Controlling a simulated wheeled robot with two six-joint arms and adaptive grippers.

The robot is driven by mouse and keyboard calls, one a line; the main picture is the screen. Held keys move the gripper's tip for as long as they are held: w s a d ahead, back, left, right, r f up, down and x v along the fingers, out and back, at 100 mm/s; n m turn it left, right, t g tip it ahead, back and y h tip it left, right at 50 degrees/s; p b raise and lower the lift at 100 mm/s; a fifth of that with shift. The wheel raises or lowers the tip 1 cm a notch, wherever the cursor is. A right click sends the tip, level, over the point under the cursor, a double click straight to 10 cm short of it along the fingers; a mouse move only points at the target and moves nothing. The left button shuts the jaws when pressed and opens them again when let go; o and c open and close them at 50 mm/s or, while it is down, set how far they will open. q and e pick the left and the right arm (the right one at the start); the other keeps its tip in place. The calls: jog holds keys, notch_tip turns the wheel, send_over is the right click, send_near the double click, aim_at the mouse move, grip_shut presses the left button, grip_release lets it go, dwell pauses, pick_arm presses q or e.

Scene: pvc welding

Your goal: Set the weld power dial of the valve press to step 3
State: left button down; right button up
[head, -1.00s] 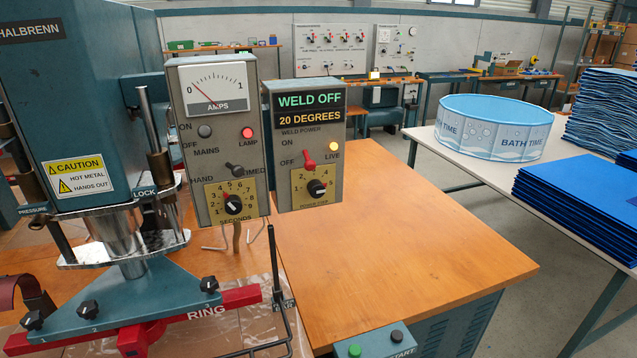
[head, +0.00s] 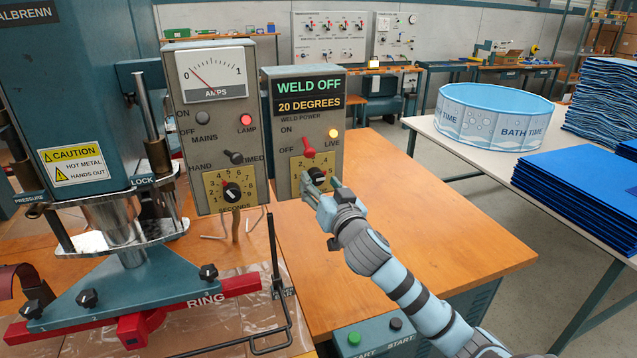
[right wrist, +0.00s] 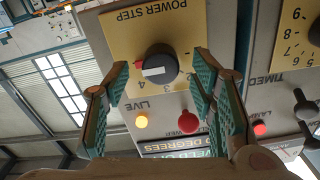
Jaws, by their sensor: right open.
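The weld power dial is a black knob (head: 316,173) on a yellow plate, low on the grey weld power box (head: 290,140). In the right wrist view, turned upside down, the knob (right wrist: 160,66) shows a white mark, with a red mark beside it on the left and the 3 and 4 below. My right gripper (head: 321,190) is open in front of the dial. In the wrist view its two green-padded fingers (right wrist: 160,85) stand either side of the knob, and I cannot tell whether they touch it. My left gripper is not in view.
Just above the dial is a red switch (head: 308,153), with a lit LIVE lamp (head: 333,133). The display reads WELD OFF, 20 DEGREES. The seconds dial (head: 232,193) sits on the box to the left. The orange tabletop (head: 430,220) is clear to the right.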

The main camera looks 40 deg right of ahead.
jog(key=shift+x, duration=0.85)
jog(key=c, duration=1.1)
jog(key=shift+c, duration=0.2)
